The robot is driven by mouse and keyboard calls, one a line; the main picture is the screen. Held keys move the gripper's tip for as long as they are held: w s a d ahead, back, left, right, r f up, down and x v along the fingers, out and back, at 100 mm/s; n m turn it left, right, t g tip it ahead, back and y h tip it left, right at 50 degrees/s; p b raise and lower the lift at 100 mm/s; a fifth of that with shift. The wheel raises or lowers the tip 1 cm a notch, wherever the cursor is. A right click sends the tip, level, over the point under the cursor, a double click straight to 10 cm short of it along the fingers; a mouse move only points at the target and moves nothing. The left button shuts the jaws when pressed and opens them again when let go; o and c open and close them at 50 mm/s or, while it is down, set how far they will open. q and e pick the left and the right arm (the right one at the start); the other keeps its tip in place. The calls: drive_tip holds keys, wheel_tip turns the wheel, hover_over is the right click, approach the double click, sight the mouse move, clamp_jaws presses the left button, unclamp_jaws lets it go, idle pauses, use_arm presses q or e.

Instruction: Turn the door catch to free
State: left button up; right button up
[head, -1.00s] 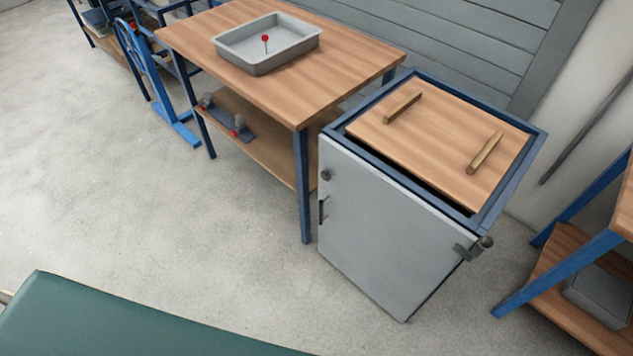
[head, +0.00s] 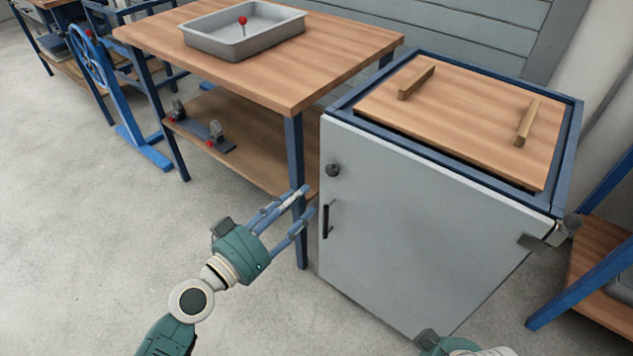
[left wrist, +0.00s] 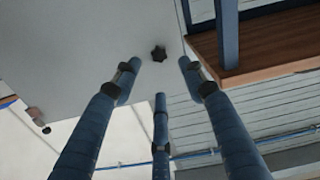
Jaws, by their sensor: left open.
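The cabinet door (head: 415,225) is a pale grey panel, and it looks shut. A small dark knob, which looks like the door catch (head: 333,170), sits near its upper left corner. In the left wrist view the catch (left wrist: 159,53) is a black, star-shaped knob. A dark upright handle (head: 325,221) is below it. My left gripper (head: 307,200) is open and empty, its fingers pointing at the door's left edge, below and left of the catch. In the wrist view its fingers spread around the catch's line of sight, without visible contact.
A wooden lid (head: 465,120) with two bar grips covers the cabinet top. A bracket with a round knob (head: 545,235) is at the door's upper right. A workbench (head: 345,45) stands close on the left, its blue leg beside my left fingers. Open floor lies at left.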

sight(330, 171)
use_arm(q)
drive_tip(key=x, duration=0.5)
drive_tip(key=p+x, duration=0.1)
drive_tip(key=x, duration=0.4)
drive_tip(key=shift+s+r, duration=0.1)
drive_tip(key=shift+r, duration=0.15)
drive_tip(key=shift+w+d, duration=0.3)
drive_tip(key=shift+w, duration=0.05)
use_arm(e)
drive_tip(key=x, duration=0.3)
drive_tip(key=shift+f, duration=0.4)
use_arm(q)
clamp_jaws()
